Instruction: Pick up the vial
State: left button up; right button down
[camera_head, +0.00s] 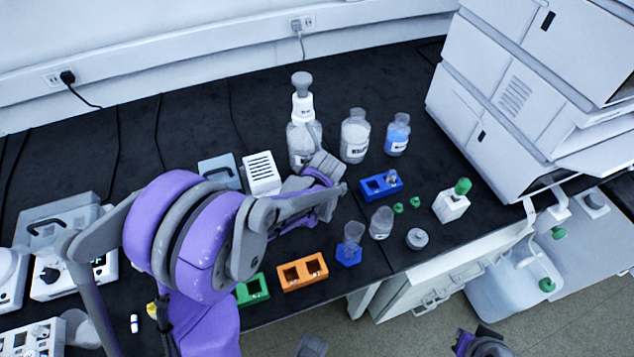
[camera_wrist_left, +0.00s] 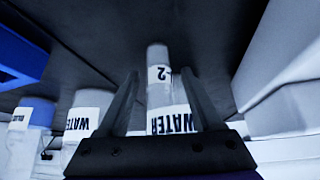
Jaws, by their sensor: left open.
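A small vial (camera_wrist_left: 158,58) with a white label ending in "-2" stands between the spread fingers of my left gripper (camera_wrist_left: 160,74) in the left wrist view. The gripper is open around it. I cannot tell whether either finger touches the vial. In the head view my left gripper (camera_head: 338,188) is low over the bench, in front of the pump bottle (camera_head: 302,140), and the vial between its fingers cannot be made out there. Another clear vial (camera_head: 391,178) stands in the blue rack (camera_head: 372,191) just right of the gripper.
A water bottle (camera_head: 354,138) and a blue-liquid bottle (camera_head: 397,135) stand behind. A white rack (camera_head: 262,175) is left of the gripper. Orange (camera_head: 303,271) and green (camera_head: 253,290) racks lie in front. Large white instruments (camera_head: 510,90) stand at the right.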

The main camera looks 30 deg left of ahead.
pick_arm(q)
jog(key=shift+c, duration=0.3)
grip_shut()
jog(key=shift+r, duration=0.1)
